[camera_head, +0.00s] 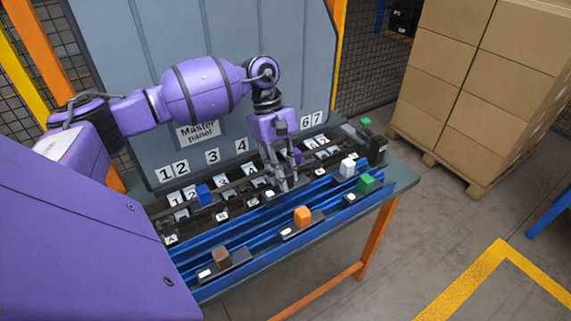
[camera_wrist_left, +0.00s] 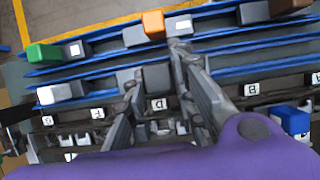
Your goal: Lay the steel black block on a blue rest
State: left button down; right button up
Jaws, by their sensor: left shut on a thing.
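The steel black block, a grey cap (camera_wrist_left: 157,78) on a dark base, sits between the fingers of my left gripper (camera_wrist_left: 151,80) in the left wrist view. The block is near the inner edge of the blue rests (camera_head: 190,262), which run as long rails along the front of the bench. I cannot tell whether it touches a rail. My right gripper is not in view.
Brown (camera_head: 222,257), orange (camera_head: 302,215) and green (camera_head: 366,183) blocks lie along the front rails. A white block (camera_head: 347,167) is to the right and a blue block (camera_head: 205,195) stands among the lettered sockets. The grey master panel (camera_head: 120,110) rises behind.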

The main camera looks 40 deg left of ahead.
pick_arm(q)
jog(key=shift+f, duration=0.55)
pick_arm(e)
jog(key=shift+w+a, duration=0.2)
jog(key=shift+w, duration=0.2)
